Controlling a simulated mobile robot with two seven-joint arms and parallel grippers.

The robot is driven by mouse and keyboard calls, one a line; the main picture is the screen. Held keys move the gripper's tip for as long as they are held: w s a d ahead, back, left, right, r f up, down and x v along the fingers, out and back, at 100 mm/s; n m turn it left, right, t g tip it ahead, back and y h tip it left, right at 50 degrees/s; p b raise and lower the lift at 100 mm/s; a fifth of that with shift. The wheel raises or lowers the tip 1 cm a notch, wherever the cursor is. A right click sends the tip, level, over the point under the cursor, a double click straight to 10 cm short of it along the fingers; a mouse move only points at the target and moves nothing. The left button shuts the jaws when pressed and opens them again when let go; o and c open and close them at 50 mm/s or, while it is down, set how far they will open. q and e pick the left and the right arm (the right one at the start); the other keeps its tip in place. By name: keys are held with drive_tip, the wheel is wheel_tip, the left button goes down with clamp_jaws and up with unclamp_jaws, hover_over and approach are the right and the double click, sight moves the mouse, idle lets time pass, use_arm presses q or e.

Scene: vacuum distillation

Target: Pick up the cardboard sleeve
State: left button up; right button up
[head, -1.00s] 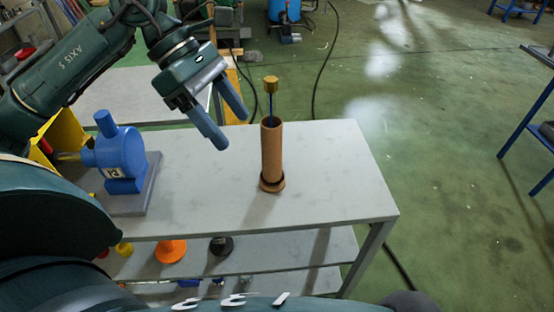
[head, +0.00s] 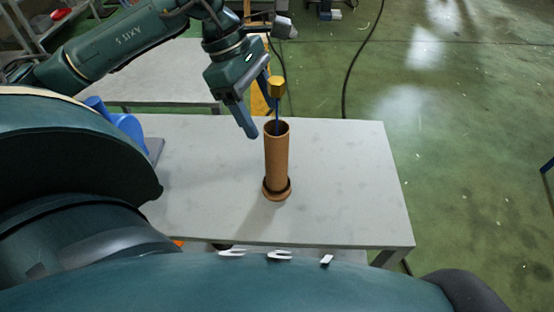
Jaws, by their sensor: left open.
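The cardboard sleeve (head: 277,158) is a tall brown tube. It stands upright on a round brown base on the grey table. A thin blue rod with a yellow block (head: 277,88) on top rises from its open upper end. My left gripper (head: 259,118) is open. Its two blue fingers point down, just behind and to the left of the sleeve's top, and the far finger passes close to the rod in the picture. I cannot tell whether it touches anything. My right gripper is not in view.
The table (head: 350,190) is clear to the right of the sleeve. A blue pump (head: 128,127) stands at the table's left, mostly hidden by my arm. A second grey table (head: 150,80) stands behind. Open green floor lies to the right.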

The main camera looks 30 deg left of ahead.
sight(272, 134)
use_arm(q)
drive_tip(key=shift+w+p+x, duration=0.2)
drive_tip(key=shift+p+x, duration=0.3)
drive_tip(key=shift+x, duration=2.25)
drive_tip(key=shift+a, duration=0.15)
drive_tip(key=shift+c, duration=0.2)
drive_tip(key=c, duration=1.4)
